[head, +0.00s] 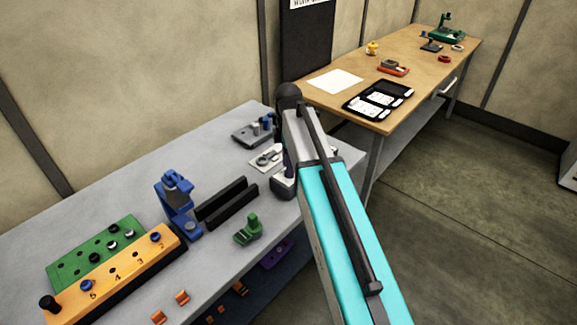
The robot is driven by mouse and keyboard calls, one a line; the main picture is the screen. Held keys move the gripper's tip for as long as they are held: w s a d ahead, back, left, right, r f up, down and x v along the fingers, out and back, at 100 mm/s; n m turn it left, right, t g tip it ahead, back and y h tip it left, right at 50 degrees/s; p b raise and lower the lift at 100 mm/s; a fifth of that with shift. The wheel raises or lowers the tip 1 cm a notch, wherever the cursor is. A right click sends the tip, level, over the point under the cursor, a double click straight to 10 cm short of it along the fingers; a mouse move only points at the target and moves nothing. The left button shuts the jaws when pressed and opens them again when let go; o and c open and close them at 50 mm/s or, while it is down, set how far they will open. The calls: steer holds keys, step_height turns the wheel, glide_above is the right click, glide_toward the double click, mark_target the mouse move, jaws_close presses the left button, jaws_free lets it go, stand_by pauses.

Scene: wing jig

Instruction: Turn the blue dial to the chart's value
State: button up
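An orange block (122,275) with numbers and holes lies at the front left of the grey bench. Two small blue round pieces sit on it, one near its left end (87,286) and one near its right end (156,238). I cannot tell whether either is the blue dial. A blue upright tool (177,203) stands behind the block. A dark board (307,50) on the back wall carries a white sheet (311,3), cut off at the top; I cannot read a value. My turquoise arm crosses the middle, and I cannot make out my gripper.
The grey bench (120,200) also holds a green plate (75,262), black rails (228,203), a green clamp (248,229) and orange pieces (181,297). A wooden table (420,75) stands at the back right, with a black tray (352,107).

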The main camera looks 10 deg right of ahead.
steer(key=shift+f, duration=0.65)
steer(key=shift+c, duration=0.5)
jaws_close()
steer(key=shift+m, duration=0.4)
steer(key=m, duration=0.5)
steer(key=shift+p, duration=0.4)
steer(key=m, duration=0.6)
